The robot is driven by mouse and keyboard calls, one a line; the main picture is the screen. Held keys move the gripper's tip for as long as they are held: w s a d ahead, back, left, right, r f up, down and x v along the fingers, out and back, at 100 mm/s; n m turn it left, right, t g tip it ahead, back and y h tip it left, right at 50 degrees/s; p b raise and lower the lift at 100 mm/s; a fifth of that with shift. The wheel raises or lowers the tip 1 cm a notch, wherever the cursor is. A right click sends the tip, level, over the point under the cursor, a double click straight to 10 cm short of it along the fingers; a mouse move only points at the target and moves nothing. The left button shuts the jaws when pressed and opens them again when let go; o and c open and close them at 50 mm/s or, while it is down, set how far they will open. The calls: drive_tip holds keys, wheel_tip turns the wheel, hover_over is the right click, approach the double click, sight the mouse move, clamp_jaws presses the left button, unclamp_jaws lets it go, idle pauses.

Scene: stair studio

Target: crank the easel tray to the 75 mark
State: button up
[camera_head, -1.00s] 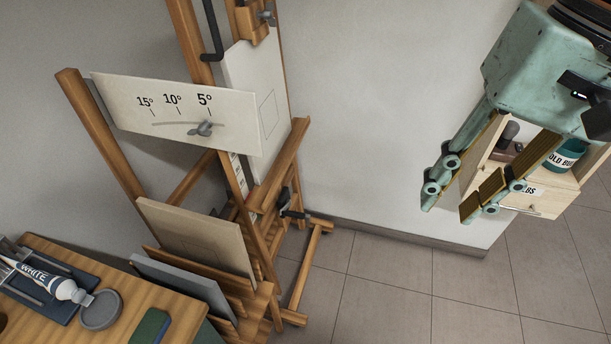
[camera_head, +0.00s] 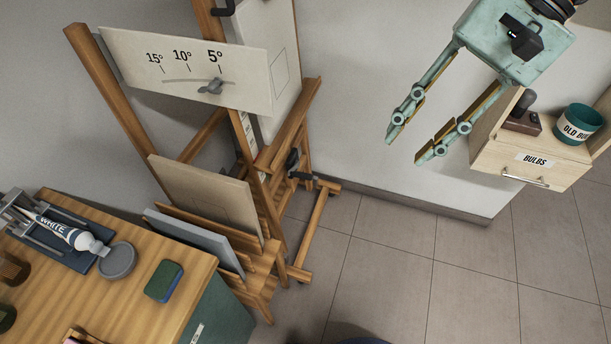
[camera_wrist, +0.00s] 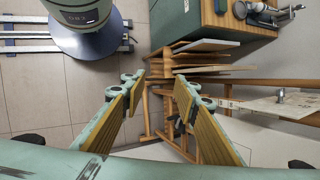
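The wooden easel (camera_head: 303,112) stands left of centre in the head view, with a white canvas (camera_head: 277,75) against it. A black crank (camera_head: 293,160) sits low on the easel beside a printed scale strip (camera_head: 246,137); its numbers are too small to read. The easel tray appears to be the wooden ledge (camera_head: 284,134) under the canvas. My gripper (camera_head: 405,149) is open and empty, up and right of the crank and apart from it. In the wrist view, the gripper (camera_wrist: 158,95) has its fingers wide apart, with the easel (camera_wrist: 156,118) beyond them.
An angle plate (camera_head: 180,70) with a wing nut is fixed on the easel's left. Boards (camera_head: 205,195) lean in a lower rack. A wooden-topped cabinet (camera_head: 150,245) stands front left. A bulbs drawer unit (camera_head: 535,165) is at right. The tiled floor (camera_head: 400,265) between is clear.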

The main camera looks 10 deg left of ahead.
drive_tip(key=w+a+f+m+g+y+p, duration=0.1)
drive_tip(key=w+a+f+m+y, duration=0.3)
drive_tip(key=w+f, duration=0.65)
drive_tip(key=w+a+f+m+g+y+p, duration=0.1)
drive_tip(key=w+a+f+m+y, duration=0.3)
drive_tip(key=w+f, duration=0.6)
drive_tip(key=w+a+f+m+t+y+p, duration=0.1)
drive_tip(key=w+f+m+y, duration=0.1)
drive_tip(key=f, duration=0.5)
drive_tip(key=w+a+f+m+t+y, duration=0.1)
drive_tip(key=w+f+y, duration=0.1)
drive_tip(key=f, duration=0.6)
drive_tip(key=m+t+y+p, duration=0.1)
drive_tip(key=m+t, duration=0.4)
drive_tip(key=m, duration=0.1)
approach(305, 176)
drive_tip(key=d, duration=0.2)
drive_tip(key=d+f, duration=0.1)
drive_tip(key=shift+w+d, duration=0.15)
drive_tip(key=shift+d, duration=0.25)
drive_tip(key=shift+a, duration=0.2)
drive_tip(key=shift+w+a+b, duration=0.3)
drive_tip(key=shift+a, duration=1.9)
drive_tip(key=shift+w+a+b, duration=0.25)
drive_tip(key=shift+w+a, duration=0.05)
drive_tip(key=shift+a, duration=1.95)
drive_tip(key=shift+w+a+b, duration=0.3)
drive_tip(key=shift+a, duration=1.9)
drive_tip(key=shift+n, duration=0.3)
clamp_jaws()
